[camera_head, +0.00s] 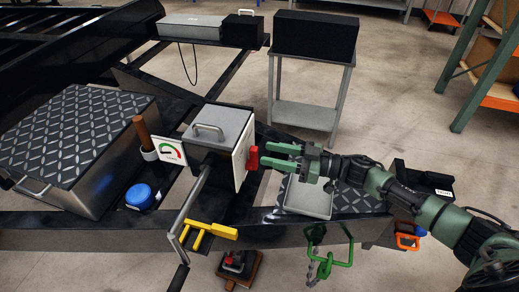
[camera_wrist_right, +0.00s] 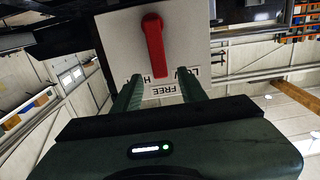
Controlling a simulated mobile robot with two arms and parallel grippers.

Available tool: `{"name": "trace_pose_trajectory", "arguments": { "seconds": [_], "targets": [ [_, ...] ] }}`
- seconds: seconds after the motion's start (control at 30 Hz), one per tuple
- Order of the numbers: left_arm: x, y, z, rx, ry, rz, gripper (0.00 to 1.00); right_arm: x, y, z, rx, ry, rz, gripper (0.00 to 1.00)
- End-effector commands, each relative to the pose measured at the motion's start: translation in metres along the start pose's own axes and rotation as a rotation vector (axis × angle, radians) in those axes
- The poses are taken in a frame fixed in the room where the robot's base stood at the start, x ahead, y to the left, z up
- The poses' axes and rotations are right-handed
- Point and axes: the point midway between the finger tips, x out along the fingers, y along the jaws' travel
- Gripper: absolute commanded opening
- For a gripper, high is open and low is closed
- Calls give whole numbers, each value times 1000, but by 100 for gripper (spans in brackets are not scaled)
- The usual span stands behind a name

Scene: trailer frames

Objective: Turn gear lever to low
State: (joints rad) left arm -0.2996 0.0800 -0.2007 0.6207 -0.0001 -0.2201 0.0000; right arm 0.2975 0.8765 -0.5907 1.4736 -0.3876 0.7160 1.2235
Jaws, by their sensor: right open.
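The red gear lever (camera_head: 253,158) is on the white side plate (camera_head: 240,160) of the grey winch box (camera_head: 219,127) on the trailer frame. In the right wrist view the red lever (camera_wrist_right: 154,40) points toward the "FREE" label (camera_wrist_right: 165,90), between "LOW" (camera_wrist_right: 190,74) and a partly hidden label starting with H (camera_wrist_right: 146,79). My right gripper (camera_head: 266,155) is open and reaches in from the right at the lever. In the wrist view its two fingers (camera_wrist_right: 160,84) lie on either side of the lever's lower end. I cannot tell whether they touch it. My left gripper is not in view.
A crank handle (camera_head: 191,200) hangs from the box's front. A yellow bracket (camera_head: 208,232), a blue cap (camera_head: 139,195) and a gauge (camera_head: 172,151) are nearby. A green shackle (camera_head: 325,257) hangs below my right arm. A grey bench (camera_head: 307,115) stands behind on open floor.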

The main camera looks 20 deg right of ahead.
Motion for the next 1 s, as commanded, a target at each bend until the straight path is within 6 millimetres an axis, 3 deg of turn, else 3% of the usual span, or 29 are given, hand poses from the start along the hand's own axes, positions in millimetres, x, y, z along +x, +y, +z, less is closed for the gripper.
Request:
{"name": "trace_pose_trajectory", "arguments": {
  "seconds": [0.23, 0.6, 0.77, 1.0],
  "targets": [
    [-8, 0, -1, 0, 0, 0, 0, 34, 0, -2, -1, 2, 1, 42],
    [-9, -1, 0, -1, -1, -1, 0, 41, 0, 0, -1, 1, 1, 42],
    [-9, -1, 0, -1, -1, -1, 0, 40, 0, 0, -1, 1, 1, 0],
    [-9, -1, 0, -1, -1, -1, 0, 40, 0, 0, -1, 1, 1, 0]
  ]
}}
